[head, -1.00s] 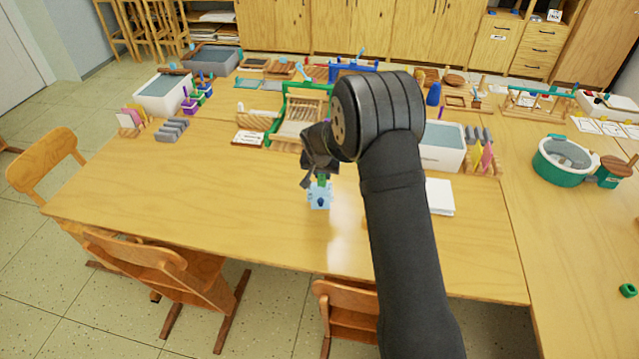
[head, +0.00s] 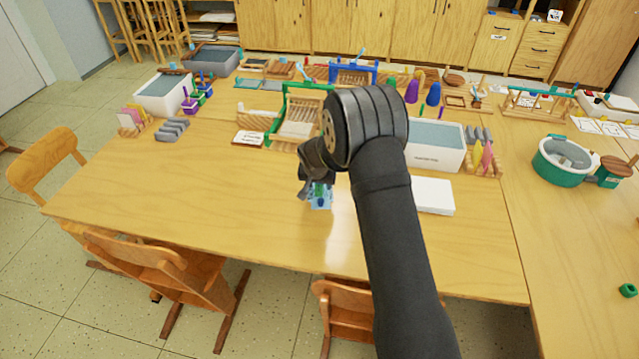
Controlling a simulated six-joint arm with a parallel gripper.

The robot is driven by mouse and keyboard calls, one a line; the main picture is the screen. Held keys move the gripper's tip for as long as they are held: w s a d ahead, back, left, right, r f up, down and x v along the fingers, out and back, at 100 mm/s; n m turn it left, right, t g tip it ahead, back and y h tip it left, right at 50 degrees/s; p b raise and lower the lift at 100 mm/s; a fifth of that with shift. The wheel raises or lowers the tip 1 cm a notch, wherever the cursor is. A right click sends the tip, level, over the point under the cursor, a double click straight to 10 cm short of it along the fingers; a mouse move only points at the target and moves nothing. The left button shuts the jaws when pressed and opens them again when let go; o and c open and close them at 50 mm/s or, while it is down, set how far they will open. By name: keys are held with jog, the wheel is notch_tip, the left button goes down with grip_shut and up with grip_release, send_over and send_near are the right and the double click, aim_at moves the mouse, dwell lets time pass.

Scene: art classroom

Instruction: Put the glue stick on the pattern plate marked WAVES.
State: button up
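My gripper (head: 318,181) points down over the near middle of the table. It seems closed around a small green and blue upright item, which I take to be the glue stick (head: 320,190); the fingers partly cover it. Directly below is a small light-blue plate (head: 327,204) with darker blue marks, lying on the table. Its marking is too small to read, so I cannot tell whether it says WAVES. The item's lower end overlaps the plate in the picture; I cannot tell whether they touch.
A white stack of paper (head: 433,196) lies right of my arm, with a white tub (head: 437,158) behind it. The table's left and front parts are clear.

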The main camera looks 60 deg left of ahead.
jog(key=v, duration=1.2)
jog(key=shift+r, duration=0.15)
jog(key=x, duration=1.2)
jog(key=shift+f, duration=0.25)
notch_tip(320, 180, up, 2)
jog(key=shift+r, duration=0.65)
